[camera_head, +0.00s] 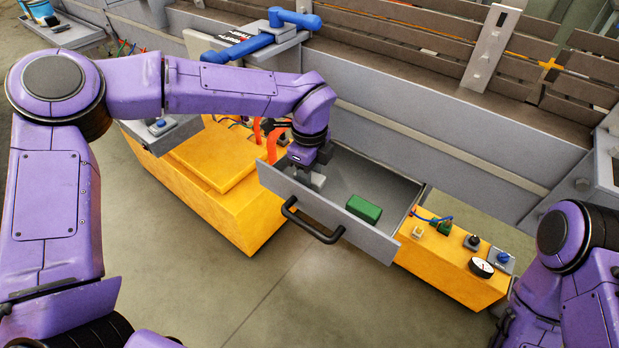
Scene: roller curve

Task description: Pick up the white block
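A pale, block-like shape (318,181) shows under my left gripper (307,172), inside the left end of an open grey drawer (376,240). It looks like the white block, but it is small and mostly covered by the gripper. My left gripper points down into the drawer, at or just above this shape. Its fingers are too hidden to tell whether they are open or shut on it. My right arm (580,265) enters at the lower right. Its gripper is out of view.
A green block (363,208) lies in the drawer, right of my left gripper. The drawer has a black handle (312,222) on its front. Yellow cabinets (215,185) stand on both sides, the right one with buttons and a dial (481,267). The floor in front is clear.

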